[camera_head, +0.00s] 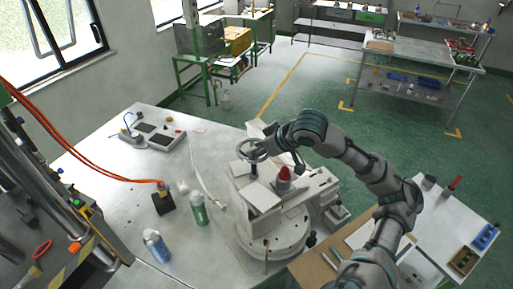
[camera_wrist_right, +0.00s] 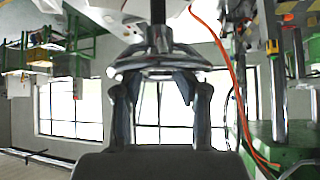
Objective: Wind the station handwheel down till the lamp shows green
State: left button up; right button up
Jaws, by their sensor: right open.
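The station handwheel (camera_head: 251,151) is a grey ringed wheel on the upper left of the white wax injection station (camera_head: 272,232). A red dome lamp (camera_head: 285,173) stands on the station to the right of the wheel; no green shows on it. My right gripper (camera_head: 265,148) is at the wheel's right side, small and partly merged with it. In the wrist view the open right gripper (camera_wrist_right: 158,92) has its fingers apart, just at the near side of the wheel (camera_wrist_right: 158,62). I cannot tell whether they touch the rim. My left gripper is not in view.
A green bottle (camera_head: 198,208), a blue-white bottle (camera_head: 156,246) and a black block (camera_head: 163,202) stand on the white table (camera_head: 98,150) left of the station. Orange cables (camera_head: 95,165) run to the block. A side bench (camera_head: 455,222) with tools is at right.

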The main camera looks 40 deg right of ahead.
jog(key=shift+w+a+f, duration=0.3)
jog(key=shift+w+f, duration=0.15)
jog(key=shift+w, duration=0.2)
jog(key=shift+w+f, duration=0.1)
jog(key=shift+w, duration=0.3)
jog(key=shift+s+d, duration=0.25)
grip_shut()
jog(key=shift+n, duration=0.3)
jog(key=shift+n+g+y, duration=1)
jog(key=shift+n+y, duration=0.9)
jog(key=shift+n, duration=0.6)
